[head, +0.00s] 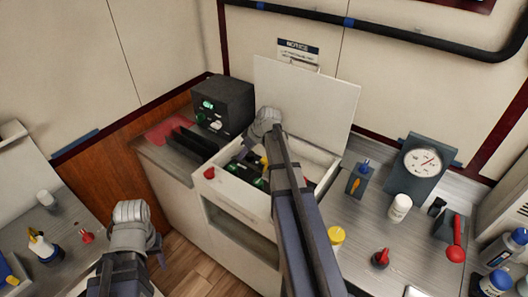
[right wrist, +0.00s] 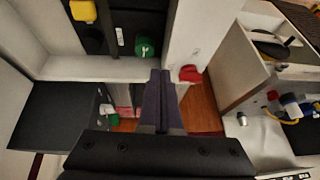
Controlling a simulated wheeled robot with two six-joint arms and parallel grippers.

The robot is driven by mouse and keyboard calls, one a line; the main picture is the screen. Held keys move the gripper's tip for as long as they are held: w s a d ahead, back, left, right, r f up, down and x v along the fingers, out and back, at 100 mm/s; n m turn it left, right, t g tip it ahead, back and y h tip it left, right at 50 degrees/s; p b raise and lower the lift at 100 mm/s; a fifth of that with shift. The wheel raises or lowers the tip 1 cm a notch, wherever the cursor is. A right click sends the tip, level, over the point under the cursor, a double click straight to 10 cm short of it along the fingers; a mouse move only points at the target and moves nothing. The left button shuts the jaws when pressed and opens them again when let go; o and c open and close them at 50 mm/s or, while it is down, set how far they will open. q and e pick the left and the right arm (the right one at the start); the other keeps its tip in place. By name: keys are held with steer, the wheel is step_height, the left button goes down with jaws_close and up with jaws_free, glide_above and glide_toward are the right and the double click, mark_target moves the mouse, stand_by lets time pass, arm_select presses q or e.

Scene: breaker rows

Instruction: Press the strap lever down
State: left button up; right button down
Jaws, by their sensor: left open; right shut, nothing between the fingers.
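No part is labelled as the strap lever, and I cannot tell which one it is. A white box (head: 240,202) with its lid (head: 318,103) raised holds dark breakers with green and yellow parts. In the right wrist view a yellow tab (right wrist: 83,11) and a green knob (right wrist: 145,48) sit on dark blocks. A red knob (right wrist: 190,74) is on the white wall and also shows at the box's left corner in the head view (head: 209,173). My right gripper (right wrist: 160,74) is shut and empty, just left of this knob in the picture. My left gripper (head: 131,213) is open, away from the box, its fingers unclear.
A black unit (head: 222,104) with a green display stands left of the box. The left counter holds small bottles.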

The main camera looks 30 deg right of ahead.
steer(key=r+t, duration=0.2)
glide_above(263, 158)
steer(key=shift+s+d, duration=0.35)
steer(key=shift+s, duration=0.1)
steer(key=shift+f, duration=0.1)
steer(key=f+b, duration=0.3)
steer(key=w+f+b, duration=0.1)
steer(key=f+b, duration=0.5)
steer(key=shift+w+a+f, duration=0.1)
steer(key=shift+w+a, duration=0.15)
steer(key=shift+a, duration=0.1)
steer(key=shift+g, duration=0.3)
steer(key=shift+s+d+t+b, duration=0.1)
steer(key=shift+s+t+b, duration=0.15)
steer(key=shift+t+b, duration=0.2)
